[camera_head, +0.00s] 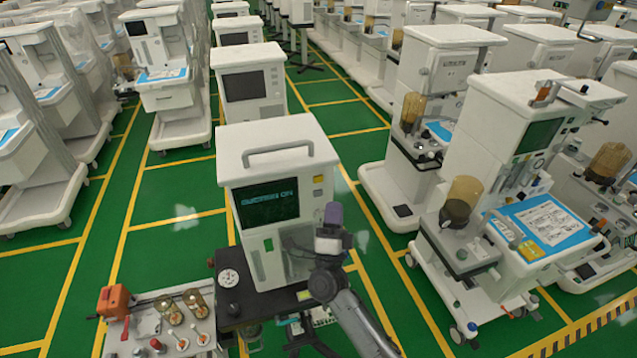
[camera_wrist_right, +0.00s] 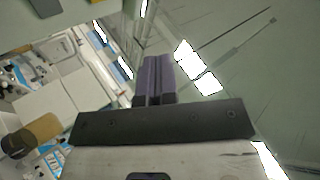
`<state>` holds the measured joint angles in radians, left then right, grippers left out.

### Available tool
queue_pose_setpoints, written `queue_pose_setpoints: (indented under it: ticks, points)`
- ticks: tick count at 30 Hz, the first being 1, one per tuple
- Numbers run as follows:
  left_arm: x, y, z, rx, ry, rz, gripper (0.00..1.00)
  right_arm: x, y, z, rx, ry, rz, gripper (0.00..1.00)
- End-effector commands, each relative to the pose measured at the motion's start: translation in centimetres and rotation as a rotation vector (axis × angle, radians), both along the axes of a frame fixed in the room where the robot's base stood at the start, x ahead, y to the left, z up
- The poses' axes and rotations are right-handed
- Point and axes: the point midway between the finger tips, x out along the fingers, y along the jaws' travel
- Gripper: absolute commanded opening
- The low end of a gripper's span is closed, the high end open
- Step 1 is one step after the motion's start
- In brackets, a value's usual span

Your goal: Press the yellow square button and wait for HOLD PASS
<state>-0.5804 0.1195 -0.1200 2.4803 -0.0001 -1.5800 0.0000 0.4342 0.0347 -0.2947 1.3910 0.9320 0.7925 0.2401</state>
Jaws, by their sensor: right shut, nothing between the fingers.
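The white machine (camera_head: 275,139) in the middle of the head view has a dark screen (camera_head: 265,203) with green text that looks like "SCREEN ON". The small yellow square button (camera_head: 318,179) is on its front, right of the screen and near the upper right corner. A paler square sits just below it. My right gripper (camera_head: 333,212), with purple fingers, is shut and empty, in front of the machine's right side and below the button. Its closed fingers also show in the right wrist view (camera_wrist_right: 153,78). Contact with the panel is not visible. My left gripper is out of view.
A black shelf (camera_head: 262,303) with a round gauge juts out below the screen. A side tray (camera_head: 180,341) with an orange box stands at the lower left. Another cart (camera_head: 505,115) with an amber canister stands to the right. Green floor with yellow lines lies between.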

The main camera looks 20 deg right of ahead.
Motion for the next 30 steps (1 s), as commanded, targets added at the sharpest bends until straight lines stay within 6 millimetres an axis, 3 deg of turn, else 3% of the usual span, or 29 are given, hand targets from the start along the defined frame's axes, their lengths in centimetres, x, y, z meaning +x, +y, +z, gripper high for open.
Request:
queue_pose_setpoints:
  ticks: [15, 30]
  points:
    - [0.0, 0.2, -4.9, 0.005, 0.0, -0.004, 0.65, 5.8, -0.2, -0.4, -0.001, -0.001, 0.0, 0.0]
    - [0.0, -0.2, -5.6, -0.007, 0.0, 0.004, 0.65, 6.9, -0.2, 0.0, -0.001, 0.001, 0.0, 0.0]
